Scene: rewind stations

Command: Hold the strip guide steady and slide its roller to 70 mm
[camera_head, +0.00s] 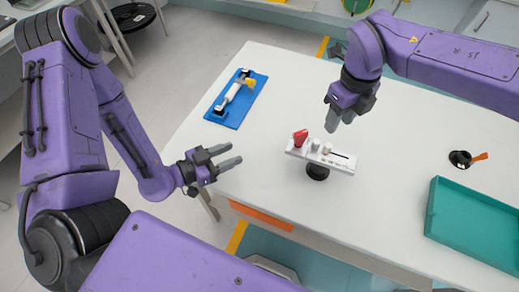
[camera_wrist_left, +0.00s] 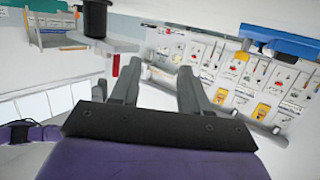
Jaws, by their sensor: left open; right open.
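The strip guide (camera_head: 298,152) is a white bar with a red lever, pale upright rollers and a dark slot, on a round black base on the table. Which upright is the sliding roller, and its scale reading, are too small to tell. The guide's bar (camera_wrist_left: 75,47), black base and red lever also show upside down in the left wrist view. My left gripper (camera_head: 230,158) is open and empty, left of the guide and apart from it. My right gripper (camera_head: 333,118) is open above and behind the guide, with no visible contact.
A blue tray (camera_head: 220,120) with a white and yellow device lies at the table's back left. A teal tray (camera_head: 434,208) lies at the right. A small black item with an orange handle (camera_head: 480,157) is behind it. The white table (camera_head: 270,110) is clear around the guide.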

